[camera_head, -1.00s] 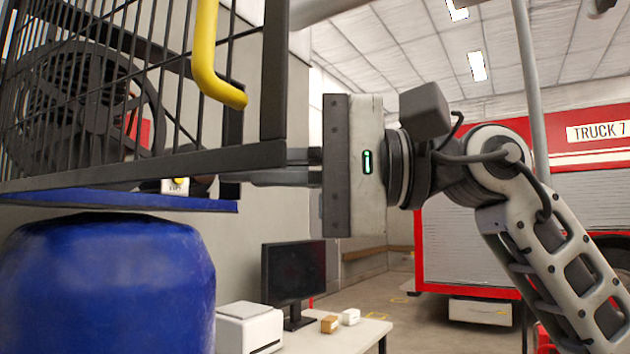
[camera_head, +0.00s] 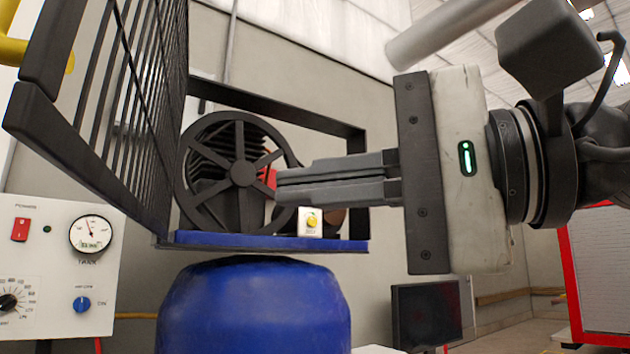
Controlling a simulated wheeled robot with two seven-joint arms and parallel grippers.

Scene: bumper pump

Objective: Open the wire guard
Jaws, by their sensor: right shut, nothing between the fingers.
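The wire guard (camera_head: 112,125) is a black barred panel at the left, swung out from its dark frame (camera_head: 268,112). Its yellow handle (camera_head: 14,50) is partly cut off at the upper left. Behind the guard, the pump's dark spoked flywheel (camera_head: 243,173) stands exposed on a blue base (camera_head: 200,239). My right gripper (camera_head: 280,187) is shut and empty. Its fingers point left, in front of the flywheel's right side, and look apart from the guard. I cannot tell whether the fingers touch anything. My left gripper is not in view.
A blue tank (camera_head: 255,310) is under the base. A white control panel (camera_head: 60,270) with a gauge, a red switch and knobs is at the lower left. A dark monitor (camera_head: 427,312) is at the lower right.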

